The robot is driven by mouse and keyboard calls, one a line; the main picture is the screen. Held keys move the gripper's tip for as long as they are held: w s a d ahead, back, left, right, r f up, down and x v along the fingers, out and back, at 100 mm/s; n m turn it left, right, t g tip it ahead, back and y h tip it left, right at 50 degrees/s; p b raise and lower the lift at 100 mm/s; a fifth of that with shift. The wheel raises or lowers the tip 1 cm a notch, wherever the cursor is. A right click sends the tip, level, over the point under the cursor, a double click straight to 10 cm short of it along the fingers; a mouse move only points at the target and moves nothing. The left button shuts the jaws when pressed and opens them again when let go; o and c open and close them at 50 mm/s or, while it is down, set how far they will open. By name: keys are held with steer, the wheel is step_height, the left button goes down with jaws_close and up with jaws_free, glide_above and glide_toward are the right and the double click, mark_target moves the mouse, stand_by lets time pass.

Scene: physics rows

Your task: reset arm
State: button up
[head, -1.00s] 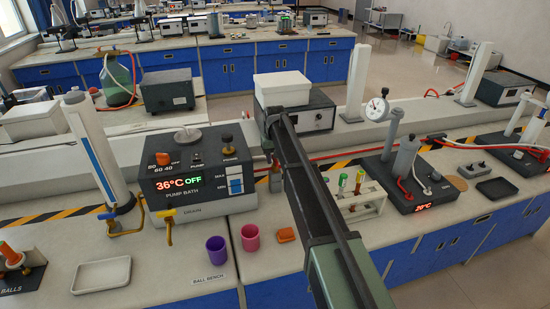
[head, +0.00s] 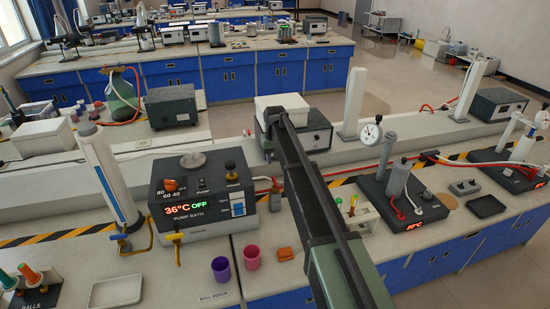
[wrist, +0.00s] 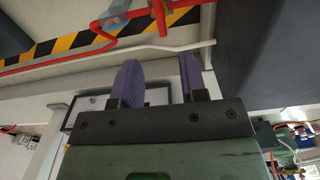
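My arm (head: 320,205) reaches up and away across the bench in the head view, its far end near a white-topped box. My gripper is not clearly visible there. In the wrist view my gripper (wrist: 158,62) shows two purple fingers standing apart, with nothing held between them. Beyond the fingers are a pale surface, a red pipe (wrist: 60,58) and black-and-yellow striped tape (wrist: 74,44). I cannot tell the distance to them.
A tube rack (head: 365,218) and a dark apparatus (head: 408,208) stand right of my arm. A white tray (head: 116,292) lies front left.

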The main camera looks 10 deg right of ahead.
steer(key=shift+f, duration=0.15)
steer(key=s+f+b, duration=0.2)
steer(key=s, duration=3.6)
steer(key=shift+s+f+m+b, duration=0.25)
steer(key=shift+s+m+b, duration=0.05)
steer(key=shift+m+b, duration=0.1)
steer(key=shift+d, duration=0.1)
